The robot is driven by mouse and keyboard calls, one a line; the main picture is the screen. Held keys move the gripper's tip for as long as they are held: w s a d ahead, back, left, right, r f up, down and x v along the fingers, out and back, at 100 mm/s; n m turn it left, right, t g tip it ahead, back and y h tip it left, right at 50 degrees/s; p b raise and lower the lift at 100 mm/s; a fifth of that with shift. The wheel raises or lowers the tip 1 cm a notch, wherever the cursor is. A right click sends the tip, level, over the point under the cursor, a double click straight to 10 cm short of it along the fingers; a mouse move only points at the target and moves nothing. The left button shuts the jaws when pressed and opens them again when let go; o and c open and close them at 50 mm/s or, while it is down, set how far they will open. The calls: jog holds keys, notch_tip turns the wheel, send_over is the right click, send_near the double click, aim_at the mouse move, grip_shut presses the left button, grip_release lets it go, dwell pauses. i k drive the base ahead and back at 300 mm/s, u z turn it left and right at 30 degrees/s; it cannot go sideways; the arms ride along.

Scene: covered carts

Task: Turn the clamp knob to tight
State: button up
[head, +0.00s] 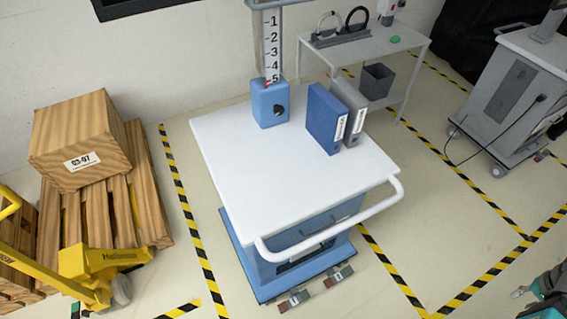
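A blue clamp block (267,101) stands at the back of the white-topped cart. A dark round clamp knob (278,112) shows on its front right face; its turn position is too small to read. A white scale (272,50) with black numbers rises from the block, and a small red mark shows near the 5. Part of my gripper (535,290), dark and teal, seems to show at the lower right edge. It is far from the knob, and its fingers are too cut off and small to judge. I see nothing held.
Blue and grey binders (326,119) stand right of the clamp on the cart top (235,155). A white handle (330,230) juts from the cart's front. A pallet with a wooden box (80,135) is left. A grey cart (505,95) is right.

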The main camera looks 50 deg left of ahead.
aim_at(278, 111)
jog(key=k, duration=1)
jog(key=u, duration=1.65)
jog(key=i, duration=0.75)
jog(key=u, duration=0.1)
